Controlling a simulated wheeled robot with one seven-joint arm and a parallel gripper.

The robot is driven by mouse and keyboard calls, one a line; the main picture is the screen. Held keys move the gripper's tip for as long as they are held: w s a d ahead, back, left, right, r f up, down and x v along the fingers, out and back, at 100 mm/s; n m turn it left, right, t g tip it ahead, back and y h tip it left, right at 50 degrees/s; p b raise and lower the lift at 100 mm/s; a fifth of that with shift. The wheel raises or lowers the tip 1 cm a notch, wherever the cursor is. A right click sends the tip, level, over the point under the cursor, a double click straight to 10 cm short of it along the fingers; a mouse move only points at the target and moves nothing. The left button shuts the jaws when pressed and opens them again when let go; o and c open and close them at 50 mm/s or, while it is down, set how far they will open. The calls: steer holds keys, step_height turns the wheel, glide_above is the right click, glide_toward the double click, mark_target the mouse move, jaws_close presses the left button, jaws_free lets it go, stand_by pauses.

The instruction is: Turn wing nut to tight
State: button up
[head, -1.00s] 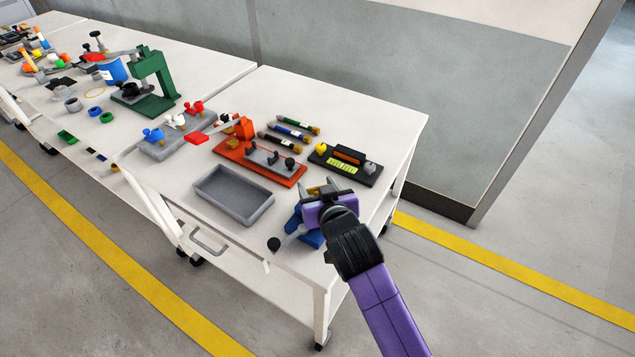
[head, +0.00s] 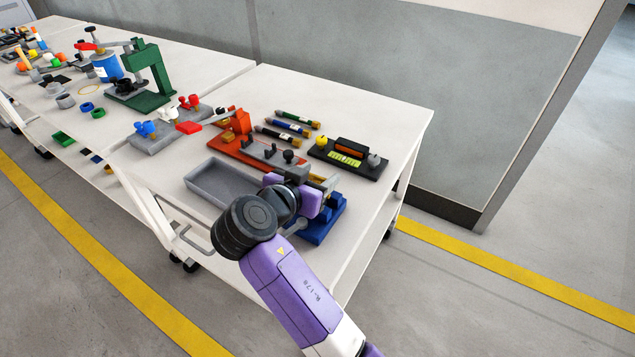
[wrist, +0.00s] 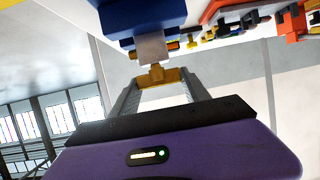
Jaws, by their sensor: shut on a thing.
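In the wrist view a yellow wing nut (wrist: 157,73) sits between the two grey fingers of my gripper (wrist: 161,81), which is shut on it. The wing nut is at the end of a pale grey block (wrist: 152,47) on a blue fixture (wrist: 140,15). In the head view the blue fixture (head: 322,228) stands near the table's front right corner, partly covered by my purple gripper body. The wing nut is hidden there. How tight it is cannot be told.
A grey empty tray (head: 215,199) lies left of my gripper. An orange fixture (head: 228,147) and a black base with a yellow-green label (head: 366,170) stand behind. A grey block with coloured wing nuts (head: 150,145) and a green press (head: 150,70) are further left.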

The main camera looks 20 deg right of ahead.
steer(key=shift+f+m+g+h, duration=0.1)
steer(key=shift+m+g+h, duration=0.2)
steer(key=shift+m+g, duration=0.25)
steer(key=o, duration=1.4)
steer(key=v, duration=0.7)
steer(key=shift+s+a+b, duration=0.25)
steer(key=shift+a+b, duration=0.05)
